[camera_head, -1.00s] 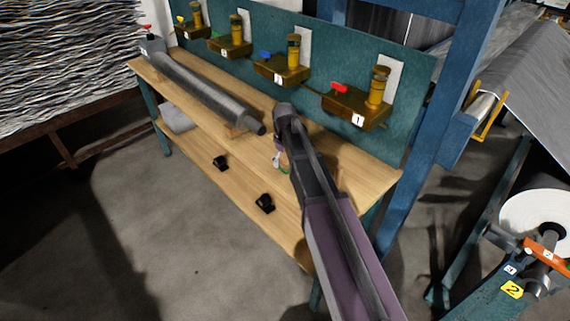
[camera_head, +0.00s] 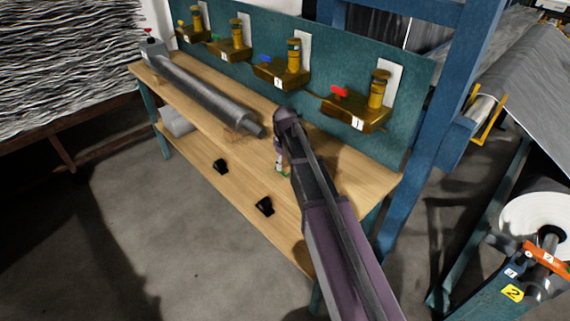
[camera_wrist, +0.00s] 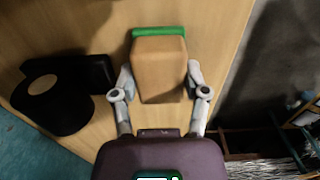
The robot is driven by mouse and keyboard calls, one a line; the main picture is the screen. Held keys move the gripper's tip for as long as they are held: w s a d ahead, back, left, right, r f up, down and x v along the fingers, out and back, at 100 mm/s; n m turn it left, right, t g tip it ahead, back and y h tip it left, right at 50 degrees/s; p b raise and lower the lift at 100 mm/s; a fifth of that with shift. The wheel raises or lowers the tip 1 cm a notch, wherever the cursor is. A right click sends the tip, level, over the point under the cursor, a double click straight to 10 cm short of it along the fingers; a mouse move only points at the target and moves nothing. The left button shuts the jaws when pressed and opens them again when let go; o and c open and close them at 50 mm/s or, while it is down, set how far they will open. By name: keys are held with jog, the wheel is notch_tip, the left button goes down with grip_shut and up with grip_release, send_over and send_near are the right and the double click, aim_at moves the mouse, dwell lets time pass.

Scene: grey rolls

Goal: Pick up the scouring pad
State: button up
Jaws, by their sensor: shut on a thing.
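The scouring pad (camera_wrist: 160,68) is a tan block with a green layer along its top edge in the wrist view. My gripper (camera_wrist: 160,80) has one finger on each side of it, shut on the pad. The wooden bench top lies right behind it; I cannot tell if the pad still touches the wood. In the head view my gripper (camera_head: 280,164) is low over the right part of the bench, and my arm hides most of the pad; only a bit of green shows.
Two small black objects (camera_head: 221,167) (camera_head: 264,206) lie on the wooden bench (camera_head: 225,180). A long grey roller (camera_head: 205,95) lies behind them. Brass fittings with coloured levers (camera_head: 357,110) line the teal back panel (camera_head: 330,65). A blue post (camera_head: 425,150) stands at right.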

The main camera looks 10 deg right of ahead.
jog(key=shift+r+p, duration=1.3)
jog(key=shift+r, duration=0.1)
jog(key=s+d+r+p, duration=0.1)
jog(key=s+r+p, duration=0.1)
jog(key=s, duration=1.4)
jog(key=shift+d, duration=0.15)
